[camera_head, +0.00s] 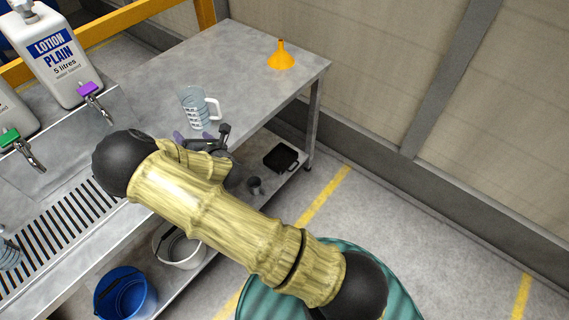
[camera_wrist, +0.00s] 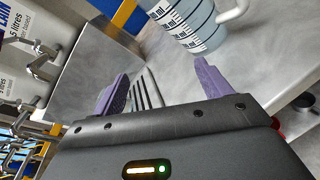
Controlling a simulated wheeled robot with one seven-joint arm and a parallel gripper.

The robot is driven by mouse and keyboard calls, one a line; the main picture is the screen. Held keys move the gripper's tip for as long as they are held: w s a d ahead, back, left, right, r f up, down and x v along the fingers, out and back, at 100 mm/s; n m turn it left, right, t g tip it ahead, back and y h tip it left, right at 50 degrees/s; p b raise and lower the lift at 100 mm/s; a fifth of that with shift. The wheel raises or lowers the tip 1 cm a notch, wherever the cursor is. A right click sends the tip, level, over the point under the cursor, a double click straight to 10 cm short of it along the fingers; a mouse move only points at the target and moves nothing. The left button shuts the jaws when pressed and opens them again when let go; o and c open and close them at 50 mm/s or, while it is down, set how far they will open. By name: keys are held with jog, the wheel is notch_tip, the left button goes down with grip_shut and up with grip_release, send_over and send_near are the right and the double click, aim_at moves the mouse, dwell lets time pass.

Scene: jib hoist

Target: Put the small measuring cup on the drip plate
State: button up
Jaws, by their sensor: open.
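A clear measuring cup (camera_head: 194,108) with a white handle and printed scale stands upright on the metal bench. It also shows at the top of the wrist view (camera_wrist: 190,22), cut off by the frame. My gripper (camera_head: 193,136) is open and empty, just on the near side of this cup. Its purple fingers (camera_wrist: 161,72) are apart in the wrist view, with the cup beyond them. The slotted drip plate (camera_head: 52,232) is at the left of the head view. Another clear vessel with markings (camera_head: 9,254) is cut off at the left edge; I cannot tell which is smaller.
Lotion containers (camera_head: 58,62) with a purple tap (camera_head: 90,88) and a green tap (camera_head: 9,137) stand at the left. An orange funnel (camera_head: 281,58) sits at the bench's far corner. Below are a black tray (camera_head: 281,157), white bucket (camera_head: 180,250) and blue bucket (camera_head: 124,294).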

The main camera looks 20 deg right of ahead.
jog(key=s+d+r+m+g+h, duration=0.2)
jog(key=s+d+m+g+h, duration=0.1)
jog(key=d+m, duration=0.6)
jog(key=s+d+r+m+g+h, duration=0.1)
jog(key=s+d+m+g+h, duration=0.25)
jog(key=d+m, duration=0.45)
jog(key=s+d+r+m+g, duration=0.1)
jog(key=s+r+m, duration=0.3)
jog(key=s+m, duration=0.4)
jog(key=s+d+r+m+g, duration=0.2)
jog(key=s+r+m+g, duration=0.2)
jog(key=s+m, duration=0.4)
jog(key=s+y, duration=0.1)
jog(key=s, duration=0.3)
jog(key=shift+g, duration=0.35)
